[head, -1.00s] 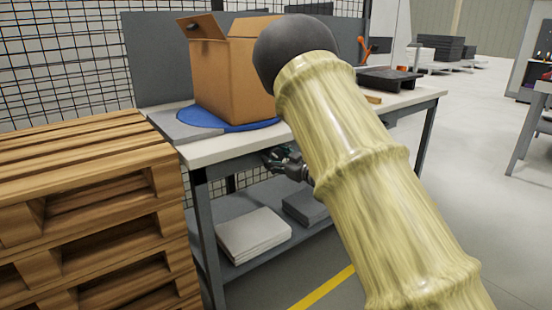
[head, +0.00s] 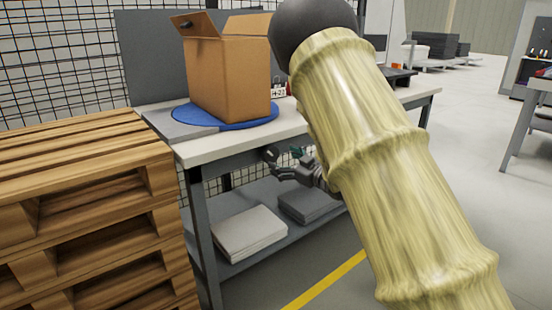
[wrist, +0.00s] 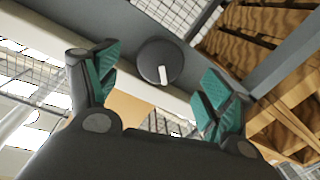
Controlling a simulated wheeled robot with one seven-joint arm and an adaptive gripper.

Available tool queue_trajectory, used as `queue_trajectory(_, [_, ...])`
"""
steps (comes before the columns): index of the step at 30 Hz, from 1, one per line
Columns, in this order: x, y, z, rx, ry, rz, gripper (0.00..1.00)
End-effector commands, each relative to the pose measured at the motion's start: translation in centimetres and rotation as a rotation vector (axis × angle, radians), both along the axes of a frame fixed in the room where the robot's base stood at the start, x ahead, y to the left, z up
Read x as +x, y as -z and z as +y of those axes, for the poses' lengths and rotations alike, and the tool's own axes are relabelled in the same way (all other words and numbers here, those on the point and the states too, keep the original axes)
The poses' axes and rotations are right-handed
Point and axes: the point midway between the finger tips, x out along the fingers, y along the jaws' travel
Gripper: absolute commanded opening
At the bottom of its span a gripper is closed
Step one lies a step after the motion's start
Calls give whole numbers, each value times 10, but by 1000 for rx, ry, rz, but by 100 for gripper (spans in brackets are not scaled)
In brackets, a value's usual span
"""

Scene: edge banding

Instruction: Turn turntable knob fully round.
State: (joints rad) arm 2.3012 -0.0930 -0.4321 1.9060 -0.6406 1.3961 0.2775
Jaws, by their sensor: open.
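The knob (wrist: 160,62) is a round black dial with a white pointer mark, on the grey rail under the bench top in the wrist view. I cannot make it out in the head view. My gripper (wrist: 158,66) is open, its teal-padded fingers on either side of the knob in the picture. No contact with the knob shows, and the remaining distance is hard to judge. In the head view my gripper (head: 284,160) is just below the bench's front edge. The blue turntable (head: 255,121) lies on the bench with an open cardboard box (head: 230,75) on it.
Stacked wooden pallets (head: 85,170) stand left of the bench (head: 245,140). The lower shelf holds pale flat stacks (head: 248,232). A mesh fence (head: 55,60) is behind. Open floor lies to the right.

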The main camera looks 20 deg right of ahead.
Motion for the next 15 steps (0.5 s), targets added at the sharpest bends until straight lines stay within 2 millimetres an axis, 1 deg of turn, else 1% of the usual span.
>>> queue_trajectory(1, [-9, 0, -5, 2, 2, 1, 81])
queue_trajectory(6, [-33, -1, -15, 2, 2, 1, 81])
queue_trajectory(10, [-45, -1, -20, 0, -1, 2, 81])
queue_trajectory(15, [-51, -1, -23, 0, -1, 0, 81])
